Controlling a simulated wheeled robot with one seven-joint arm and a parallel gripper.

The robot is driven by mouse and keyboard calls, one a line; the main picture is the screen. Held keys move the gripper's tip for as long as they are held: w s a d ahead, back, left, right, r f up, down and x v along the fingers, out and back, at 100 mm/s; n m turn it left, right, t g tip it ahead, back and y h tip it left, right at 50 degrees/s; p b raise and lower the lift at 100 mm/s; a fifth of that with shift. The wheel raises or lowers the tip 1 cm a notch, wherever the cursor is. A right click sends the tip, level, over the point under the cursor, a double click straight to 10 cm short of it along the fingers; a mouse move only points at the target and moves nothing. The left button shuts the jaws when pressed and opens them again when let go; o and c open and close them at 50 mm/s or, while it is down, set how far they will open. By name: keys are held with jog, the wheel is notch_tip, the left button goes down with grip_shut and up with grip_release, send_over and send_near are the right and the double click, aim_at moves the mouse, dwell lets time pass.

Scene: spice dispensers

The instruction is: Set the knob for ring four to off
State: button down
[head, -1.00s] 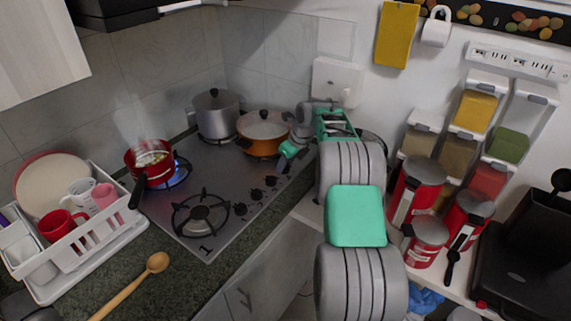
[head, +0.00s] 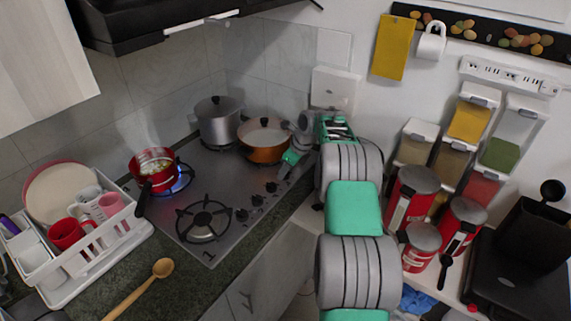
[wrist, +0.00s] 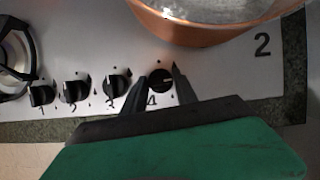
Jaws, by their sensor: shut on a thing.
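The knob for ring four (wrist: 162,84) is a dark round knob, the rightmost of the row on the stove front in the wrist view. The mark "4" is beside it, partly covered by a finger. My gripper (wrist: 159,73) has one dark finger on each side of this knob and is shut on it. In the head view my gripper (head: 283,174) reaches down at the right edge of the stove (head: 215,180) and hides this knob. I cannot clearly tell which way the knob points.
Knobs three (wrist: 116,82), two (wrist: 76,90) and one (wrist: 41,94) stand in a row to the left. An orange pan (head: 264,152) is close behind the gripper. A red pot (head: 153,178) sits over a blue flame. Red canisters (head: 411,197) stand to the right of my arm.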

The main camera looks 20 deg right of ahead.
jog(key=n+p, duration=0.2)
jog(key=p, duration=0.1)
jog(key=shift+r+g+y, duration=0.2)
jog(key=shift+g+y, duration=0.1)
jog(key=shift+g, duration=0.1)
jog(key=shift+w+f+n+y+p, duration=0.15)
jog(key=shift+n+p, duration=0.15)
jog(key=shift+n, duration=0.25)
jog(key=shift+s+f+n+y+p, duration=0.15)
jog(key=shift+n+p, duration=0.15)
jog(key=shift+n, duration=0.25)
jog(key=shift+w, duration=0.1)
jog(key=c, duration=0.9)
grip_release()
jog(key=shift+g, duration=0.3)
jog(key=shift+c, duration=0.2)
jog(key=shift+r, duration=0.1)
jog(key=v, duration=0.7)
jog(key=shift+r, duration=0.35)
jog(key=shift+d, duration=0.1)
